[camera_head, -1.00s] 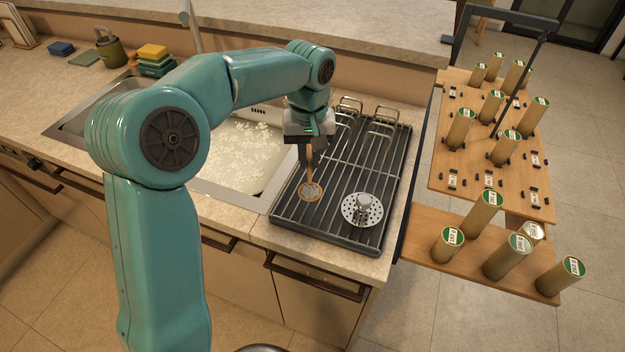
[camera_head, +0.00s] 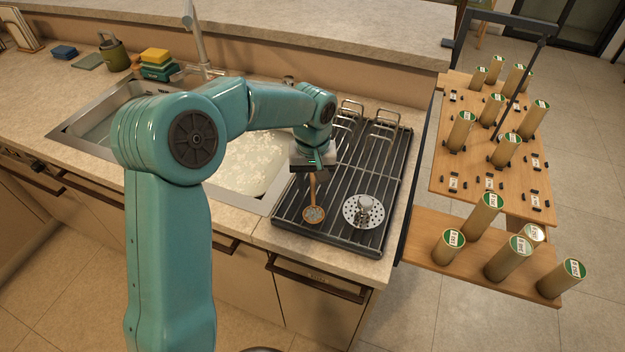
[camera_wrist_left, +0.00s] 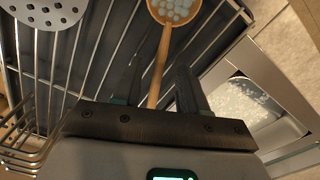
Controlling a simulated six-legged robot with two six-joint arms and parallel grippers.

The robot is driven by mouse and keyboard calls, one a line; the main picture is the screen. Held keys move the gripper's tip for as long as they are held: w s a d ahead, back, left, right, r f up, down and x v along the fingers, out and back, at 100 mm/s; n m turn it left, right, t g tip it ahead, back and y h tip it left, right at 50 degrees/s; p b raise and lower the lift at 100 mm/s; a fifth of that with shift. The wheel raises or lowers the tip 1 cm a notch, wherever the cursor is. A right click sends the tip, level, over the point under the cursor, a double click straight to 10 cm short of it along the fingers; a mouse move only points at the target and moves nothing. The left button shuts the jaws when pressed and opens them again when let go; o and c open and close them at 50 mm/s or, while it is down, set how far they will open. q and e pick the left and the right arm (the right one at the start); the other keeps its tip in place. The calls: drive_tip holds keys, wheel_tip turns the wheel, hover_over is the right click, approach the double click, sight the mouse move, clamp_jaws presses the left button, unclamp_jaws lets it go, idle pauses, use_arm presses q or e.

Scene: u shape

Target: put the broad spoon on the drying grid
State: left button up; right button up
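The broad spoon (camera_head: 313,214) has a slim wooden-brown handle and a round bowl with a pale bubbly pattern. It is over the front left part of the dark drying grid (camera_head: 335,233), and its bowl appears to rest on the bars. In the left wrist view the spoon's handle (camera_wrist_left: 160,65) runs between the two fingers of my left gripper (camera_wrist_left: 157,82). The fingers stand apart, with gaps on both sides of the handle. In the head view my left gripper (camera_head: 312,168) is just above the handle end, which it hides. My right gripper is not in view.
A perforated metal strainer (camera_head: 364,211) lies on the grid to the right of the spoon. Wire racks (camera_head: 383,126) stand at the grid's back. The foamy sink (camera_head: 245,165) is to the left. A wooden shelf unit (camera_head: 480,170) with several cylinders stands right.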

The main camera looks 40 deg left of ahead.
sight(313, 186)
use_arm(q)
drive_tip(key=shift+w, duration=0.25)
wheel_tip(313, 186, up, 12)
idle(0.3)
drive_tip(key=shift+f, duration=0.1)
drive_tip(key=shift+s, duration=0.15)
